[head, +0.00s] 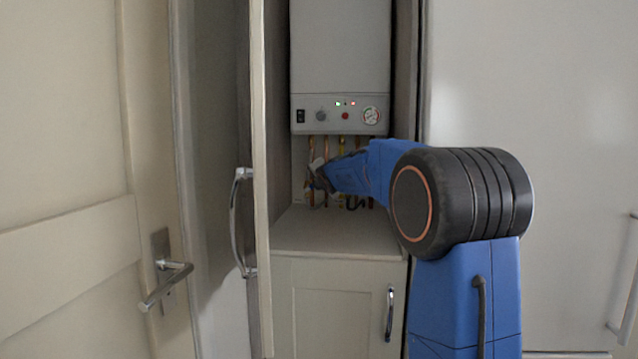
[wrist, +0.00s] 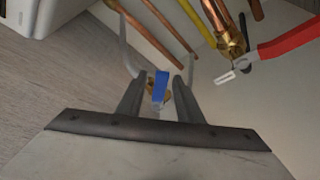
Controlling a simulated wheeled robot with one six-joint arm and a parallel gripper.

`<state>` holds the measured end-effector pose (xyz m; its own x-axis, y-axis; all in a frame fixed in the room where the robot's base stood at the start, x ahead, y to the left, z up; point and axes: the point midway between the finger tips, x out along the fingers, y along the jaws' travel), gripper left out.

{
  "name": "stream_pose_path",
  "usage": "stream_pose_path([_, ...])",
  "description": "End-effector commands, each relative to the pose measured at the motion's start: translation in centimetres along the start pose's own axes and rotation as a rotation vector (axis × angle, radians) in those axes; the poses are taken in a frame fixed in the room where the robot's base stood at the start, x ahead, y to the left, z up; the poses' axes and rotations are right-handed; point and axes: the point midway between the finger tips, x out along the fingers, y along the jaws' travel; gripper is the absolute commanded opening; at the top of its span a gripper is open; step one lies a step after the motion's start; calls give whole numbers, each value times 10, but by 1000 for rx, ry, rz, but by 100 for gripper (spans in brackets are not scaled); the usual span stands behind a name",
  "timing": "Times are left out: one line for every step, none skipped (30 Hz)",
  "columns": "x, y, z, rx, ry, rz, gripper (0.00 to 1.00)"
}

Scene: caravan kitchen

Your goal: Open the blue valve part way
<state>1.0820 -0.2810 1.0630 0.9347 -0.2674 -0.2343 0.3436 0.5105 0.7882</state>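The blue valve shows in the wrist view as a short blue handle (wrist: 160,88) on a brass body, near the picture's middle. My gripper (wrist: 158,72) is open around it, one finger on each side. A gap shows between the handle and each finger. In the head view my gripper (head: 316,180) is at the left pipes under the boiler, and the blue handle cannot be made out there. My wrist and arm hide part of the pipes.
The white boiler (head: 340,60) hangs above, with a gauge and lit lamps. A red-handled lever (wrist: 290,42), copper pipes (wrist: 148,28) and a yellow pipe (wrist: 196,20) are close by. The open cupboard door (head: 260,180) stands left of my gripper; the cabinet top (head: 335,235) is clear.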

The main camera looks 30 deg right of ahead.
Motion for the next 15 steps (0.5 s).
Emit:
stream_pose_path([-4,1,0,0,-1,1,33])
stream_pose_path([-7,1,0,0,0,1,33])
stream_pose_path([-11,0,0,0,0,0,33])
stream_pose_path([-16,0,0,0,0,0,33])
stream_pose_path([-20,1,0,0,-1,1,33])
stream_pose_path([-27,1,1,0,-1,2,33])
stream_pose_path([-32,1,0,0,-1,1,33])
stream_pose_path([-37,1,0,0,-1,1,33])
stream_pose_path([-44,1,1,1,-1,2,33])
stream_pose_path([-49,1,0,1,-1,1,33])
stream_pose_path([-54,1,0,1,-1,1,33])
stream_pose_path([-62,1,0,1,-1,2,33])
stream_pose_path([-67,1,0,0,-1,2,33])
stream_pose_path([-72,1,0,0,-1,2,33])
stream_pose_path([-79,1,0,1,-1,2,33])
